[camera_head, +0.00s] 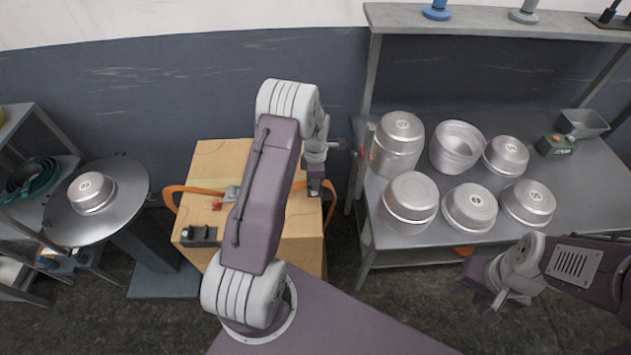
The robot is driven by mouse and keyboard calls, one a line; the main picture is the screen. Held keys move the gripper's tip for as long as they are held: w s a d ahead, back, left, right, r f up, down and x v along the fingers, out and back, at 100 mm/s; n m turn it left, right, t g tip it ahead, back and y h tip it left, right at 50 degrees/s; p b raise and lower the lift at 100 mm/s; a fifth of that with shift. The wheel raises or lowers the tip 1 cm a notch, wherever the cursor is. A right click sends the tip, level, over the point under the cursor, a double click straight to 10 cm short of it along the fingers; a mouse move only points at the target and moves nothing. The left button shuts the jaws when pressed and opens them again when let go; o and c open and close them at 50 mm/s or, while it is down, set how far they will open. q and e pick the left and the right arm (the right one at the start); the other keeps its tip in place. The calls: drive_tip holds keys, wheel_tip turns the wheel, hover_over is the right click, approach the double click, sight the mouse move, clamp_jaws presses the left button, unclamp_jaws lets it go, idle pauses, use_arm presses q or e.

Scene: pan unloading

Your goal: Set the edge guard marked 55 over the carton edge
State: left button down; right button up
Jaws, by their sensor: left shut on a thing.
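A light-brown box (255,155), which looks like the carton, stands left of centre, partly hidden by my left arm. My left gripper (315,190) points down near its right edge. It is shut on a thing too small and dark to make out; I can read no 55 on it. I cannot tell whether this thing touches the box. My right gripper (487,287) hangs in front of the steel table at lower right; its finger gap is unclear. It is apart from the box.
An orange curved bar (172,203) crosses the box. A black block (198,236) and a small red piece (217,206) lie on top. Several marked metal pans (469,208) crowd the steel table (595,195). One pan (91,191) sits on a round stand (128,187).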

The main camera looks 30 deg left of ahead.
use_arm(q)
drive_tip(key=shift+f+b, duration=1.3)
drive_tip(key=shift+f, duration=0.5)
drive_tip(key=shift+f+b, duration=0.75)
drive_tip(key=shift+f, duration=0.5)
drive_tip(key=c, duration=1.5)
unclamp_jaws()
wheel_tip(320, 180, up, 9)
drive_tip(key=shift+r, duration=0.1)
